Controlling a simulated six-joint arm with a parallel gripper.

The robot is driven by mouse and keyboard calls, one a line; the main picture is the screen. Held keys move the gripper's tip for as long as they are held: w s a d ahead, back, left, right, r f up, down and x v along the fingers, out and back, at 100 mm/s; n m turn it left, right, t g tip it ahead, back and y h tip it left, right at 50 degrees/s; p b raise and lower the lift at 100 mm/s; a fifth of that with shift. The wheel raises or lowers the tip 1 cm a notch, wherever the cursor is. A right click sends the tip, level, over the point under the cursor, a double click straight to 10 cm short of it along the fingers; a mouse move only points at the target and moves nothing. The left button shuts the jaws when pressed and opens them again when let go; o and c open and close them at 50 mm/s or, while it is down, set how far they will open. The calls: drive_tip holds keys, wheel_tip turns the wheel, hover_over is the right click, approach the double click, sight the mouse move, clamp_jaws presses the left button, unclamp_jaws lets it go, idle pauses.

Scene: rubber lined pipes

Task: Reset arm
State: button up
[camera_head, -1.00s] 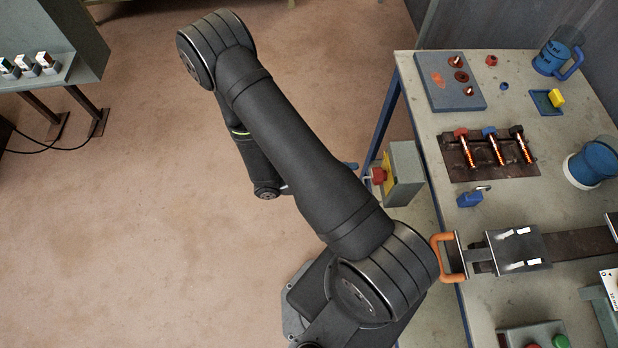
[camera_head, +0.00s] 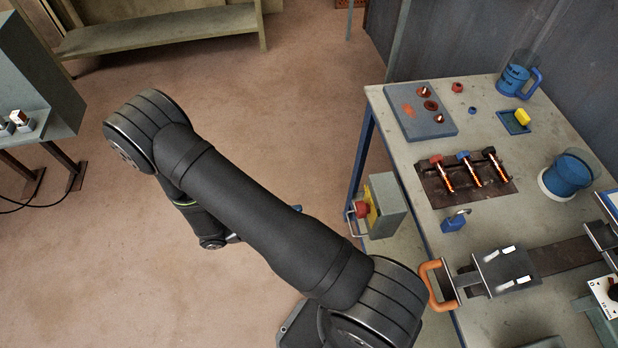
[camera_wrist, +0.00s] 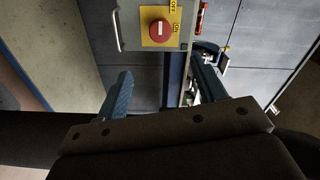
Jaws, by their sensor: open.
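My gripper (camera_wrist: 164,68) is open and empty in the wrist view, with its two blue fingers apart. In the head view, my black arm spans from the upper left to the bottom centre and hides most of the gripper; only a small blue fingertip shows beside it. A red rotary switch (camera_wrist: 159,30) on a yellow plate marked ON and OFF sits on a grey box ahead of the fingers, not touching them. In the head view this grey switch box (camera_head: 388,206) is at the table's left side.
The workbench (camera_head: 420,165) at right holds a grey block with holes (camera_head: 420,112), a rack of red-lit pipes (camera_head: 465,178), a blue padlock (camera_head: 454,221), a blue cup (camera_head: 518,78) and an orange-handled slide (camera_head: 438,284). A grey cabinet (camera_head: 45,85) stands at left. Open floor lies between.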

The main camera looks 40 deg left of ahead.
sight(356, 209)
drive_tip(key=shift+d, duration=0.1)
drive_tip(key=x, duration=1.7)
drive_tip(key=shift+w+d+f, duration=0.1)
drive_tip(key=shift+w, duration=0.05)
drive_tip(key=v, duration=1.8)
drive_tip(key=x, duration=1.8)
drive_tip(key=m, duration=1.4)
drive_tip(key=shift+o, duration=0.3)
